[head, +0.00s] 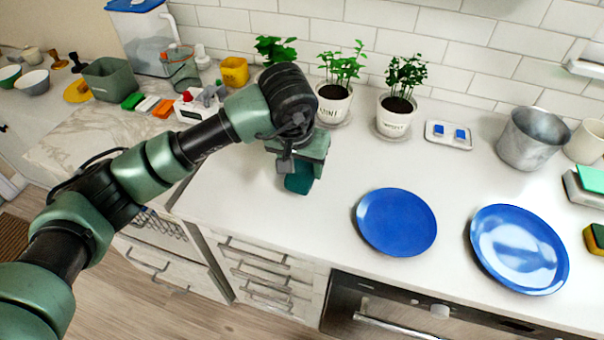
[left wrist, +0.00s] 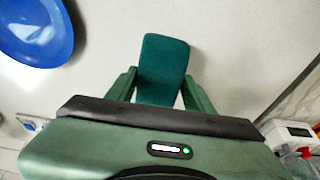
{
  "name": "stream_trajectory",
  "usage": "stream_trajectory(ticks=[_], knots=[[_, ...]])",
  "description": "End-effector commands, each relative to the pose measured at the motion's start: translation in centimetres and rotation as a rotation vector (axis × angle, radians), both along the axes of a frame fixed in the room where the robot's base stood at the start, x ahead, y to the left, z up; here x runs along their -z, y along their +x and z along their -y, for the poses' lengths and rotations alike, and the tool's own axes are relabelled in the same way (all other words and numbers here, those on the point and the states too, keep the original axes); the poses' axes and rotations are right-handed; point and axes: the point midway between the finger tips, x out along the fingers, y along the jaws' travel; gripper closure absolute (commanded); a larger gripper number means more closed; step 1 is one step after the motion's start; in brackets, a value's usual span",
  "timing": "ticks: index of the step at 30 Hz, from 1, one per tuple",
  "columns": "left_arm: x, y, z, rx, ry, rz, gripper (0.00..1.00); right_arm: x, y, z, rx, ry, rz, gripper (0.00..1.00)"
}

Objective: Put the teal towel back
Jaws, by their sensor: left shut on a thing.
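The teal towel (head: 299,180) is a dark teal folded piece below my left gripper (head: 298,172) in the head view, above or on the white counter. In the left wrist view the towel (left wrist: 162,65) sits between the two fingers of my left gripper (left wrist: 160,92), which is shut on it. Whether the towel touches the counter is hard to tell. My right gripper is not in view.
Two blue plates (head: 396,222) (head: 518,248) lie to the right on the counter (head: 320,225). Potted plants (head: 335,103) stand behind near the tiled wall. A metal pot (head: 530,138) is at the right. Colored blocks and a green bin (head: 110,80) are at the left.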

Motion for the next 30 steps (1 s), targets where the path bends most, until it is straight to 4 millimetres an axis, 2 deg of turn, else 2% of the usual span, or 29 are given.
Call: stream_trajectory(ticks=[12, 24, 25, 27, 30], knots=[[4.4, 0.0, 0.0, 0.0, -0.001, -0.001, 0.81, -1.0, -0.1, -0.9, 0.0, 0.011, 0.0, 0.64], [4.9, 0.0, 0.0, 0.001, 0.0, 0.001, 0.81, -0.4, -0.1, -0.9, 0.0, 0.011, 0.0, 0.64], [4.8, 0.0, 0.0, 0.001, -0.001, 0.001, 0.43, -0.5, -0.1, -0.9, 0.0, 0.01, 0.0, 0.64], [4.7, 0.0, 0.0, 0.001, -0.001, 0.001, 0.26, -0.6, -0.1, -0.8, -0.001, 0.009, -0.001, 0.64], [4.7, 0.0, 0.0, 0.001, -0.001, 0.001, 0.26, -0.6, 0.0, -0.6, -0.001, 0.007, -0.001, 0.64]])
